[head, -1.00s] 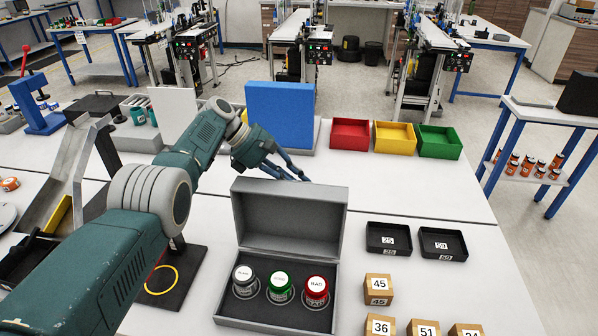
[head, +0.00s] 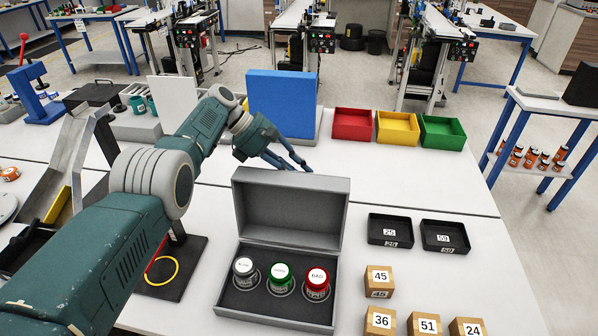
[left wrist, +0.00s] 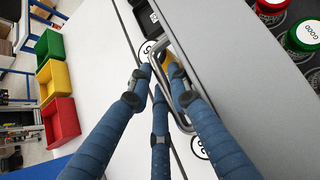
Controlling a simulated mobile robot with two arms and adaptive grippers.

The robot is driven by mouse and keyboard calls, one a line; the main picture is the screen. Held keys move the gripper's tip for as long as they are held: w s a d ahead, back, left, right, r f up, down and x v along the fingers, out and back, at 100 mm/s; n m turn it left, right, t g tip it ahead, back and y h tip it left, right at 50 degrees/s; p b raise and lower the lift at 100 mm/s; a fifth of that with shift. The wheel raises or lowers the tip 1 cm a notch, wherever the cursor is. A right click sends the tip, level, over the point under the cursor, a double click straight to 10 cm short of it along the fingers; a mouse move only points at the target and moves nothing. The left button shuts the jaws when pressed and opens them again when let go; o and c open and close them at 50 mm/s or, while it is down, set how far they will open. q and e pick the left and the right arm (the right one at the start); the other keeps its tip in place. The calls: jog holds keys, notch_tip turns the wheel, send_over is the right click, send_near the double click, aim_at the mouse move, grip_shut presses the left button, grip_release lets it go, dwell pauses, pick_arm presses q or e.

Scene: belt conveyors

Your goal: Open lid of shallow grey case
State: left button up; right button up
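The shallow grey case (head: 230,306) stands open on the white table in the head view. Its lid (head: 290,210) stands up at the back edge, leaning slightly backward. Inside, a grey-lidded jar (head: 243,267), a green-lidded jar (head: 280,273) and a red-lidded jar (head: 317,278) sit in dark foam. My left gripper (head: 305,168) is just behind the lid's top edge. In the left wrist view its blue fingers (left wrist: 160,80) are apart around a metal handle (left wrist: 187,120) on the lid's outer face; firm contact cannot be told. My right gripper is out of view.
Black trays (head: 390,230) and numbered wooden blocks (head: 379,280) lie right of the case. Red (head: 357,124), yellow (head: 397,130) and green (head: 442,132) bins and a blue panel (head: 283,100) stand behind. A black mat (head: 165,290) lies to the left.

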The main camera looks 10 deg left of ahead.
pick_arm(q)
jog(key=v, duration=0.7)
jog(key=shift+a, duration=0.2)
jog(key=shift+a+r, duration=0.1)
